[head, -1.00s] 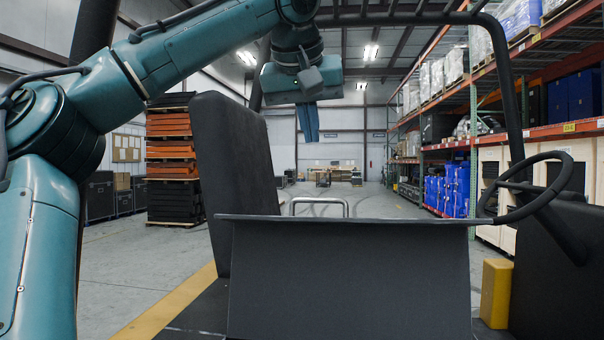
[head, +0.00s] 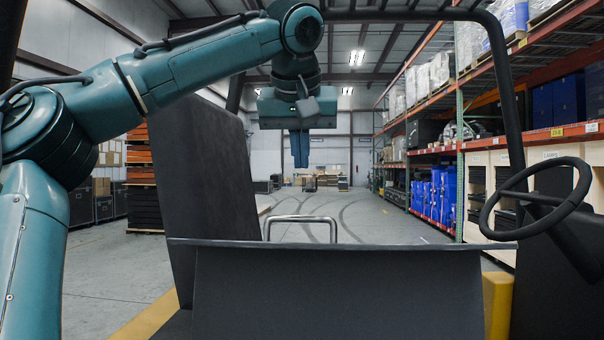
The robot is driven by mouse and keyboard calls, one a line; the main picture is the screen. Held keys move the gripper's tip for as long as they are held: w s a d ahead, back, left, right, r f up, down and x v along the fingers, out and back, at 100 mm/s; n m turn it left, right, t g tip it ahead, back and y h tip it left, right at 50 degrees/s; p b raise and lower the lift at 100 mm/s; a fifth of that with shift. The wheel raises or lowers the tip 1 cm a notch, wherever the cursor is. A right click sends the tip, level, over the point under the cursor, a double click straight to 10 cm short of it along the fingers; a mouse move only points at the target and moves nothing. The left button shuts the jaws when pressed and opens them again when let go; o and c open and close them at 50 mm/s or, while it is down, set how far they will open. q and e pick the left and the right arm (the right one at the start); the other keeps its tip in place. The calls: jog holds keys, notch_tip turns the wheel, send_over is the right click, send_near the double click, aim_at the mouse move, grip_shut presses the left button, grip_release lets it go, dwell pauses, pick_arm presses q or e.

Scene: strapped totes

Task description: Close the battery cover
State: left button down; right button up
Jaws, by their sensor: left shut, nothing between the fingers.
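A wide dark panel (head: 340,292) with a thin top lip fills the bottom middle of the head view. A tall dark panel (head: 205,190) stands upright, slightly tilted, to its left. I cannot tell for certain which of these is the battery cover. A bent metal handle bar (head: 300,218) shows just behind the lip of the wide panel. My left gripper (head: 300,160) points down with its blue fingers together and empty. In the picture it is above the handle bar, apart from it. My right gripper is not in view.
A steering wheel (head: 535,200) and a dark upright post (head: 513,130) stand at the right. A yellow block (head: 497,303) sits beside the wide panel. Tall shelving (head: 459,150) lines the right side. Open floor (head: 375,218) lies beyond the handle bar.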

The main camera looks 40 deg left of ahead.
aim_at(301, 217)
pick_arm(q)
jog(key=x, duration=0.9)
jog(key=shift+s+d+f, duration=0.2)
jog(key=shift+s+d, duration=0.35)
jog(key=shift+s, duration=0.05)
jog(key=shift+s+d+f, duration=0.2)
jog(key=shift+s+d, duration=0.3)
jog(key=shift+s, duration=0.1)
jog(key=shift+s+d+f, duration=0.15)
jog(key=shift+s+d, duration=0.05)
jog(key=shift+s, duration=0.05)
